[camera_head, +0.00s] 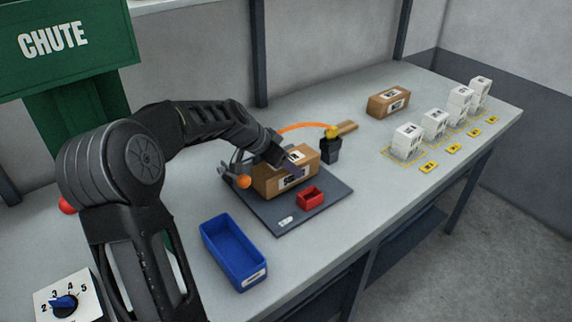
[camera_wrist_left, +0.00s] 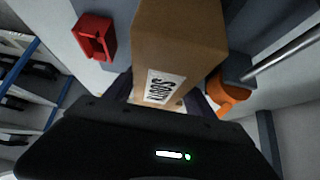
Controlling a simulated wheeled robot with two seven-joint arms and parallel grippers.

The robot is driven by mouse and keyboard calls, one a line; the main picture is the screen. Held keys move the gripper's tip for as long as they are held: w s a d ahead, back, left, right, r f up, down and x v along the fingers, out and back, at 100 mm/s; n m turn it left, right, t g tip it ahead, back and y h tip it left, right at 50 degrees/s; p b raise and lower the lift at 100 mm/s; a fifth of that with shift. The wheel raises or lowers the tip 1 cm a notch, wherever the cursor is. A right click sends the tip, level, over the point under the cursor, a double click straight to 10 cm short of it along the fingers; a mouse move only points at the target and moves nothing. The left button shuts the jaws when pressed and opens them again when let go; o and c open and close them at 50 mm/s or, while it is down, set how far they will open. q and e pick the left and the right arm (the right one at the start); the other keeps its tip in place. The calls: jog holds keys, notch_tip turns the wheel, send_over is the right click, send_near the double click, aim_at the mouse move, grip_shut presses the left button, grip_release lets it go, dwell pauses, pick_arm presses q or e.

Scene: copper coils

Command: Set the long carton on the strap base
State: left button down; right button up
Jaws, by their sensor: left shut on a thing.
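The long carton (camera_head: 270,183) is a brown box with a white label, over the dark strap base (camera_head: 262,217) on the table. My left gripper (camera_head: 291,162) is shut on it from above. In the left wrist view the carton (camera_wrist_left: 180,35) lies between the fingers of the left gripper (camera_wrist_left: 168,103), its printed label facing the camera. I cannot tell whether its underside touches the base. My right gripper is in neither view.
On the base are a small red bin (camera_head: 311,198) and an orange-knobbed device (camera_head: 243,181). An orange strap (camera_head: 302,127) arches behind. A blue bin (camera_head: 233,252) stands in front, another brown carton (camera_head: 388,101) behind, and white boxes (camera_head: 407,141) at right.

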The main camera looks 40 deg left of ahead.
pick_arm(q)
jog(key=shift+f, duration=0.35)
jog(key=shift+f, duration=0.15)
jog(key=shift+c, duration=1.6)
grip_release()
jog(key=shift+r, duration=0.2)
jog(key=b+v, duration=0.1)
jog(key=v, duration=1.1)
jog(key=shift+s+f, duration=0.1)
jog(key=shift+f, duration=0.05)
